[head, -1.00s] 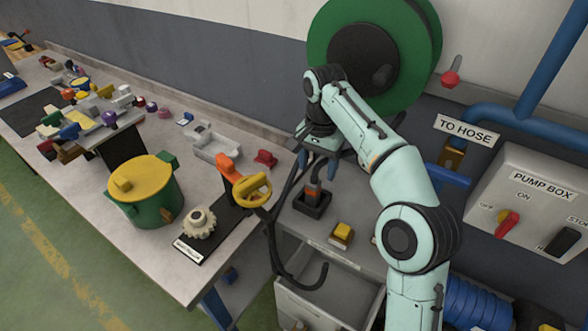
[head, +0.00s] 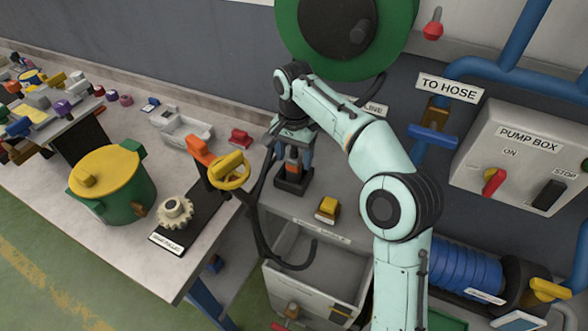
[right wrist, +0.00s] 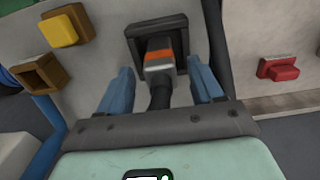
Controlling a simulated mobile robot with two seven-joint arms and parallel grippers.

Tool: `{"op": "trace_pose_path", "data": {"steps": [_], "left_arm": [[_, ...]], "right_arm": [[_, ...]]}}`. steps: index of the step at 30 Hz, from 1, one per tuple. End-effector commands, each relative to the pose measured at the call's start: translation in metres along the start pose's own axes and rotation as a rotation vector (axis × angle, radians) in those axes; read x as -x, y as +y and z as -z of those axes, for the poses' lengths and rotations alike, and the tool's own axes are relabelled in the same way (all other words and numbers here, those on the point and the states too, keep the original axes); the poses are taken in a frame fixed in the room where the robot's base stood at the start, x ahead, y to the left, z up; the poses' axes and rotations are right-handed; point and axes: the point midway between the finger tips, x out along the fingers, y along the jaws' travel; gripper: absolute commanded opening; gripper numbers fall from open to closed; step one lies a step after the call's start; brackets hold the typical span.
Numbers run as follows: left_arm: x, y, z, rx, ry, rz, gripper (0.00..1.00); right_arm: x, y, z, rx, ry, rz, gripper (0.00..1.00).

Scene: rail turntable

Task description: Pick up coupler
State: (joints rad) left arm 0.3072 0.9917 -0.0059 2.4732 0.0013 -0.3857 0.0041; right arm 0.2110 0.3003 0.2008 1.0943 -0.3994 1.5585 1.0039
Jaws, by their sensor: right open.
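The coupler (head: 293,166), a grey piece with an orange band, stands in a black square holder (head: 293,183) on the grey bench top. My right gripper (head: 292,160) is open above and around it, pointing down. In the right wrist view the coupler (right wrist: 160,62) lies between the two blue fingers of the right gripper (right wrist: 160,76), with a gap visible on both sides. A dark hose runs from the coupler toward the gripper's palm. My left gripper is not in view.
A yellow block (head: 327,208) sits right of the holder, and an open grey drawer (head: 345,275) is below. A yellow handwheel (head: 229,171) stands at the left. The pump box (head: 525,150) and a blue valve handle (head: 433,135) are at the right.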

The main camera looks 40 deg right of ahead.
Motion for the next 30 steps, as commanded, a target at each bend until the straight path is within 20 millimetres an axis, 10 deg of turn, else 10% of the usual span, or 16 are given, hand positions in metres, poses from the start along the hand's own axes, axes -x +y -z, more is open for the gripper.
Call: {"op": "trace_pose_path", "data": {"steps": [14, 20, 30], "left_arm": [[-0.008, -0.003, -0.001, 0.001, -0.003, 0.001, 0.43], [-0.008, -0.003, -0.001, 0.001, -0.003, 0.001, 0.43], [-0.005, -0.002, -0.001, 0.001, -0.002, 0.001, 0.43]], "right_arm": [[-0.029, 0.0, 0.002, 0.0, -0.001, 0.0, 0.66], [-0.029, -0.001, 0.002, 0.0, -0.001, 0.0, 0.02], [-0.02, -0.001, 0.002, 0.0, 0.001, 0.004, 0.02]]}}
